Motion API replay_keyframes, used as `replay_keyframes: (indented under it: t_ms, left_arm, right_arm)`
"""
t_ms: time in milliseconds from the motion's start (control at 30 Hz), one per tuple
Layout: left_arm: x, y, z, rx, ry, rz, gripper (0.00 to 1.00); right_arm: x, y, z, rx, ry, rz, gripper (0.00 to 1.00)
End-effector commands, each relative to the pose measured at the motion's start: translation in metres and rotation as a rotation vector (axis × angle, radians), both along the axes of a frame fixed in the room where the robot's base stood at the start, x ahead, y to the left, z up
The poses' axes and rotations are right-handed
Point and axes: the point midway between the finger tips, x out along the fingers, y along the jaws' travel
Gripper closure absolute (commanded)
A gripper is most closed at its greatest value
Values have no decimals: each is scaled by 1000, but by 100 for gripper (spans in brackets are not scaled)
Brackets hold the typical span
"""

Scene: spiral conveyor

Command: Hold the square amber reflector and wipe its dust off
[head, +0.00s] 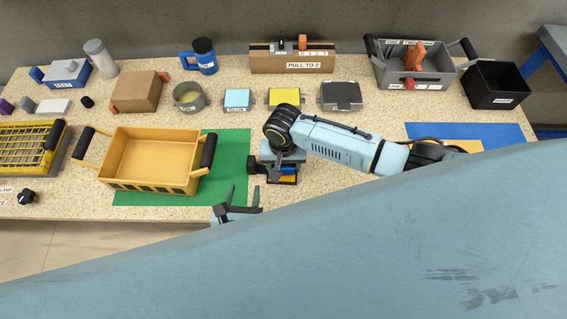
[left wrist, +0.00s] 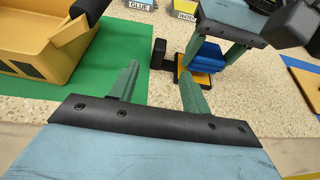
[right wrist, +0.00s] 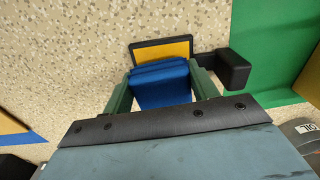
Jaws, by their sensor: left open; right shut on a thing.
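The amber reflector (right wrist: 168,48) is a square yellow-orange plate in a black frame with a black block (right wrist: 235,69) at one side. In the left wrist view the reflector (left wrist: 203,79) sits on the speckled bench by the green mat. My right gripper (right wrist: 160,88) is shut on a blue pad (right wrist: 160,83) over the reflector, hiding part of it; I cannot tell whether they touch. The pad also shows in the left wrist view (left wrist: 208,53). My left gripper (left wrist: 160,86) is open and empty, short of the reflector on its near side. I cannot make out dust.
A yellow tote (head: 152,158) with black grips stands on the green mat (head: 232,150), left of my grippers. Tins labelled GLUE (head: 237,98) and WATER (head: 284,97) and a grey tin (head: 341,96) stand behind. My blue arm covers the lower right of the head view.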

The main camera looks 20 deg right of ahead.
Motion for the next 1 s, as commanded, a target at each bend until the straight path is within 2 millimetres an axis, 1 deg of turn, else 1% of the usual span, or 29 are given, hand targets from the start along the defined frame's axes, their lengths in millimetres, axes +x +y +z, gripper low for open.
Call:
replay_keyframes:
  t_ms: [500, 600, 800, 1000]
  left_arm:
    - [66, -25, -29, 7, -2, -8, 53]
    - [76, -29, -34, 7, 0, -8, 53]
    - [90, -34, -41, 6, 1, -8, 53]
    - [95, -35, -43, 5, 1, -5, 53]
  right_arm:
    - [0, 0, 0, 0, 0, 0, 65]
    - [0, 0, 0, 0, 0, 0, 65]
    - [0, 0, 0, 0, 0, 0, 65]
    - [0, 0, 0, 0, 0, 0, 65]
